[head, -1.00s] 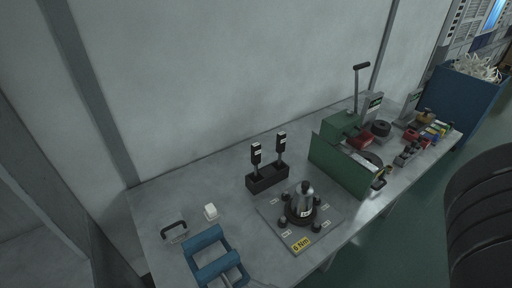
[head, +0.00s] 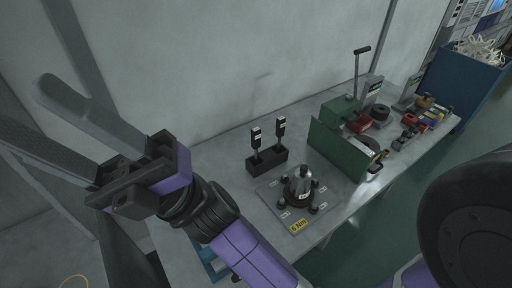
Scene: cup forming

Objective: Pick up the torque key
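Two upright black-handled tools with white labels, which look like the torque keys, stand in a black holder (head: 267,163) on the bench. One key (head: 256,136) is on the left and the other key (head: 281,127) is on the right. Which one is meant cannot be told. My gripper (head: 138,160) is raised at the left of the picture, well apart from the holder. Its two dark fingers stand apart with nothing between them.
A green lever machine (head: 337,150) stands to the right. A wall rises behind the bench. My arm covers the bench's left end.

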